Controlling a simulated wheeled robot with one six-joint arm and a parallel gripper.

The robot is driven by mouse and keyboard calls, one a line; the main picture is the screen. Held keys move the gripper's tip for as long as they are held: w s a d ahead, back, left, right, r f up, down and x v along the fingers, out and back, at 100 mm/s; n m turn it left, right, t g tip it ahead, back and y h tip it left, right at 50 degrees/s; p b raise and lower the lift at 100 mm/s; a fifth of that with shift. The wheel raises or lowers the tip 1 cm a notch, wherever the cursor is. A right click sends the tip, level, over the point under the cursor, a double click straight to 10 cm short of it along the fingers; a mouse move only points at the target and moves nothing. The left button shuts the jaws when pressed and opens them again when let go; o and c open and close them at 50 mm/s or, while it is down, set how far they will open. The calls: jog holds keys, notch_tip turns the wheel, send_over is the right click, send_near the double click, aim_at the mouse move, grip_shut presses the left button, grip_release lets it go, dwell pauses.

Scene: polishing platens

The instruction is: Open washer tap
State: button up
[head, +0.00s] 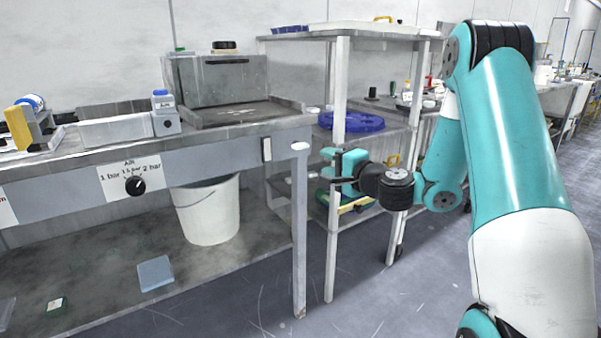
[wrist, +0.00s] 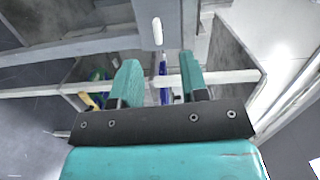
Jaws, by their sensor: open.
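A small white rounded handle (head: 300,146), which looks like the washer tap, sits at the right front corner of the metal bench. It also shows in the wrist view (wrist: 157,30), upright, beyond the gap between my fingers. My gripper (head: 324,167) is open and empty, to the right of the handle and slightly lower in the head view. In the wrist view, its two teal fingers (wrist: 160,65) stand apart, and the handle is ahead of them, not between them. I cannot tell the exact distance to it.
A white-legged shelf (head: 335,230) stands right behind my gripper, with a blue round tray (head: 352,122) on it. The bench carries a metal basin (head: 240,112) and has an air dial (head: 135,186) on its front. A white bucket (head: 210,215) stands under it. The floor in front is clear.

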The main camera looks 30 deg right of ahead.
jog(key=d+f+m+h, duration=0.1)
jog(key=d+f+m, duration=0.1)
jog(key=d, duration=0.1)
jog(key=p, duration=0.9)
send_near(303, 148)
jog(key=shift+h, duration=0.4)
jog(key=w+p, duration=0.1)
jog(key=w, duration=0.2)
jog(key=w+p, duration=0.2)
jog(key=w, duration=0.2)
jog(key=w+a+p, duration=0.1)
jog(key=w+p, duration=0.1)
jog(key=w, duration=0.2)
jog(key=shift+w+f, duration=0.1)
jog(key=shift+w, duration=0.05)
grip_shut()
